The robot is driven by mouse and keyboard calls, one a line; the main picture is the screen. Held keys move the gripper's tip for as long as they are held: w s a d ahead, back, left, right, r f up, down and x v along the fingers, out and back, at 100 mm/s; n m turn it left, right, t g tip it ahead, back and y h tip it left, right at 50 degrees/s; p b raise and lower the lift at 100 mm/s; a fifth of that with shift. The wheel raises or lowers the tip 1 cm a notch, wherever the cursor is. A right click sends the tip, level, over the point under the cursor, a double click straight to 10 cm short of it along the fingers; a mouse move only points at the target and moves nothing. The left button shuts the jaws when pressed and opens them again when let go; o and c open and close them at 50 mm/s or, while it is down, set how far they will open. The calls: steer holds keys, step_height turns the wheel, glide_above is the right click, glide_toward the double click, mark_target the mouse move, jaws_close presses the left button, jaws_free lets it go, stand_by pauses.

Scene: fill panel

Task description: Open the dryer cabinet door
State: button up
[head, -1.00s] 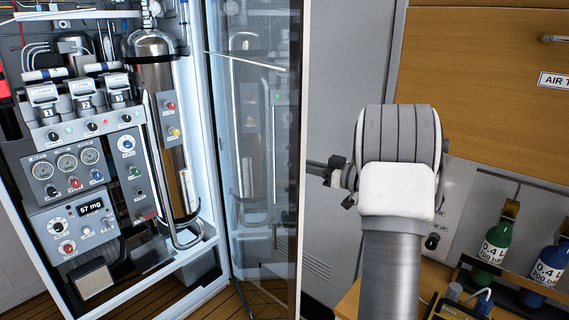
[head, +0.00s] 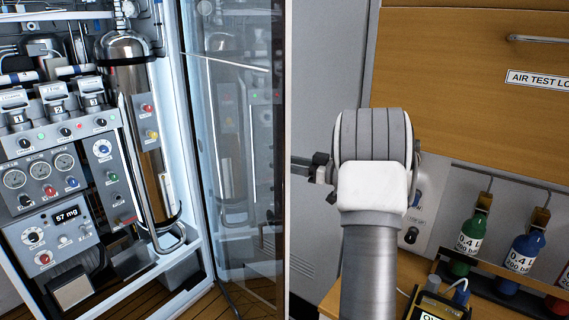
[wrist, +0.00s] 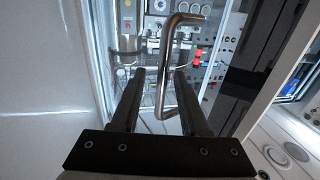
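The dryer cabinet (head: 195,120) stands at the left of the head view, with its inside showing. Its glass door (head: 240,150) stands open at an angle on the cabinet's right side, with its free edge toward me. In the wrist view a bent metal bar handle (wrist: 165,65) runs up between the fingers. My gripper (wrist: 156,80) is open, with one finger on each side of the handle; I cannot tell whether either touches it. In the head view my gripper (head: 312,168) shows only partly beside the door's edge; my arm hides the rest.
A wooden cupboard (head: 470,80) with a bar handle is at upper right. Below it, green (head: 474,235) and blue (head: 524,252) gas bottles stand in a rack. A grey wall lies behind my arm. Wooden floor shows below the cabinet.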

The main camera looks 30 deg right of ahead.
steer(key=v, duration=1.7)
steer(key=shift+d, duration=0.2)
steer(key=shift+s, duration=0.15)
